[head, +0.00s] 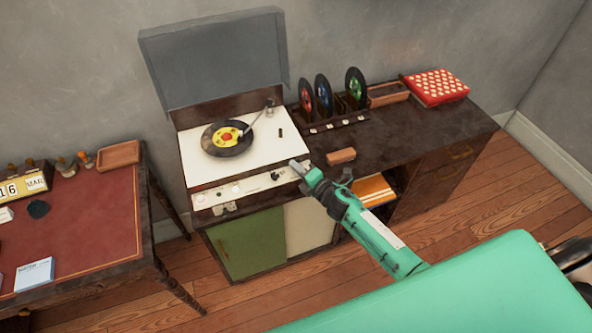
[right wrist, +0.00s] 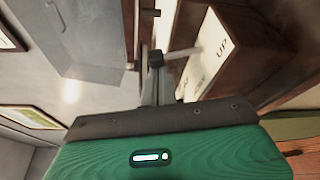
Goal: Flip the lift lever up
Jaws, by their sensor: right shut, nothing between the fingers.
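The record player (head: 190,158) stands on the dark cabinet with its lid raised. A black record with a yellow label (head: 228,138) lies on it, and the tonearm (head: 258,115) reaches over the record. My right gripper (head: 299,167) is shut and empty at the right end of the player's front panel. In the right wrist view, the right gripper's fingertips (right wrist: 157,62) are close to a pale rod (right wrist: 184,53), which looks like the lift lever. It sticks out beside a white panel (right wrist: 221,45) marked "UP". I cannot tell whether they touch. My left gripper is not in view.
A wooden block (head: 341,156) lies on the cabinet just right of my right gripper. Behind it stand several upright records in a rack (head: 336,118). A red patterned box (head: 437,87) is at the far right. A red-topped desk (head: 85,215) stands at left.

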